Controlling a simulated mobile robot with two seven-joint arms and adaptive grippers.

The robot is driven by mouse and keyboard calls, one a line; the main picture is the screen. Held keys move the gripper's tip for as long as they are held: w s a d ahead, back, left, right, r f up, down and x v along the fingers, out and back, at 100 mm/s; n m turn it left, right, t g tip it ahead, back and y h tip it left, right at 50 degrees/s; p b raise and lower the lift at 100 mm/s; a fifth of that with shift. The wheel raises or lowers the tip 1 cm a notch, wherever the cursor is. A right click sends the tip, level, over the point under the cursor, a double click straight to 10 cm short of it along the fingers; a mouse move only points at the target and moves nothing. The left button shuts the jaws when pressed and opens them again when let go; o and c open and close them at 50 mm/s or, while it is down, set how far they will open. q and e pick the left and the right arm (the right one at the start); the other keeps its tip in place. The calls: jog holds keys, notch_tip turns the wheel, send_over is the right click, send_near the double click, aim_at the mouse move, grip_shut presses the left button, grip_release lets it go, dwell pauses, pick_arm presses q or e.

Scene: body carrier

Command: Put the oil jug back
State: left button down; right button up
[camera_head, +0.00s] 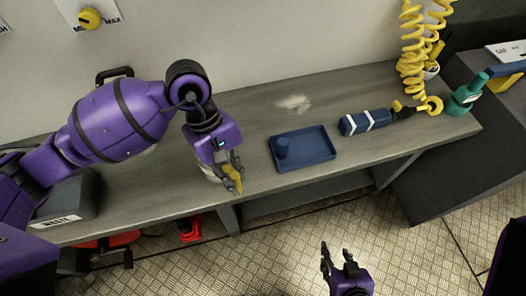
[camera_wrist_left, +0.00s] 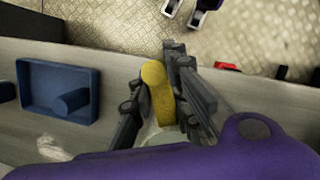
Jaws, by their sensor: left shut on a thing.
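A pale jug with a yellow spout-like part, seemingly the oil jug, is held by my left gripper (camera_head: 233,172) over the front edge of the bench. Its yellow part (camera_head: 236,184) shows at the fingers. In the left wrist view the yellow part (camera_wrist_left: 156,88) lies between the fingers of my left gripper (camera_wrist_left: 158,85), and the pale body is mostly hidden below it. I cannot tell whether the jug touches the bench. My right gripper (camera_head: 336,256) is apart from the bench, low in the head view, with its fingers spread and empty.
A blue tray (camera_head: 322,150) with a blue cylinder (camera_head: 282,147) stands right of my left gripper. A blue and white tool (camera_head: 365,121), yellow coiled hose (camera_head: 412,50) and green bottle (camera_head: 466,97) are further right. A grey waste bin (camera_head: 72,199) stands left. Bare bench (camera_head: 262,110) shows behind the tray.

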pick_arm(q)
jog(key=shift+f, duration=0.1)
jog(key=c, duration=2.1)
grip_release()
jog(key=shift+f, duration=0.15)
jog(key=o, duration=0.5)
jog(key=shift+c, duration=0.2)
jog(key=v, duration=1.2)
jog(key=shift+r+b, duration=0.3)
jog(key=shift+b, duration=0.1)
